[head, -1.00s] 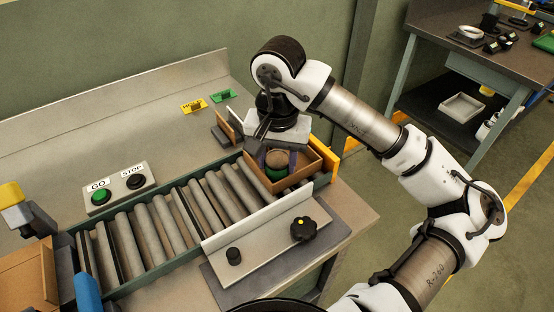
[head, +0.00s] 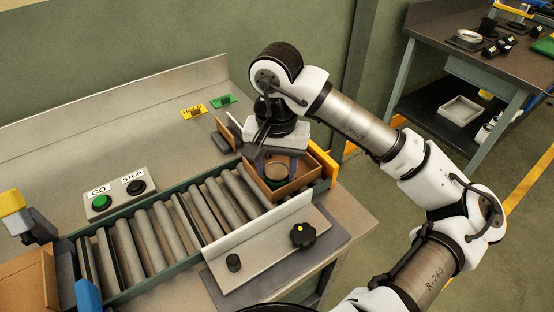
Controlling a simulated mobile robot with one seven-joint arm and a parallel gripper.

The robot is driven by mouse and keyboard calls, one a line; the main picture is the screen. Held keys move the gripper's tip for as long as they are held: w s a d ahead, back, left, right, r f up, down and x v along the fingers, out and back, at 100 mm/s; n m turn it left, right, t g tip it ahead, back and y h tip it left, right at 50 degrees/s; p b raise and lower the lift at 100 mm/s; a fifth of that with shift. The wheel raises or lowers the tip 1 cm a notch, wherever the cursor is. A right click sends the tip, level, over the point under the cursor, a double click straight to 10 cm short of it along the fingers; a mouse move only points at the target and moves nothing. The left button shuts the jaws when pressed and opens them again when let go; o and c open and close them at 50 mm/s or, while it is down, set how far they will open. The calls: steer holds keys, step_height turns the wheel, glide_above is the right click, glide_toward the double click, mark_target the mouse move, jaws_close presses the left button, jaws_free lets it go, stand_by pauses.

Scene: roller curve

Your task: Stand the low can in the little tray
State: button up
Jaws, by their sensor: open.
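The low can (head: 277,172), with a round tan top and a green edge below it, stands in the little brown tray (head: 297,186) at the right end of the roller conveyor. It looks upright, but its base is hidden by the tray walls. My gripper (head: 278,161) is right above the tray, pointing down. Its fingers are open, one on each side of the can. I cannot tell whether either finger touches it.
The roller conveyor (head: 160,230) runs left from the tray. A yellow end stop (head: 323,163) and a pale side rail (head: 258,221) flank the tray. A GO/STOP button box (head: 121,196) sits behind the rollers. A black knob (head: 303,236) is in front.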

mark_target(277, 169)
step_height(277, 169, up, 11)
steer(key=shift+w, duration=0.25)
steer(key=shift+s+f, duration=0.1)
steer(key=shift+f, duration=0.05)
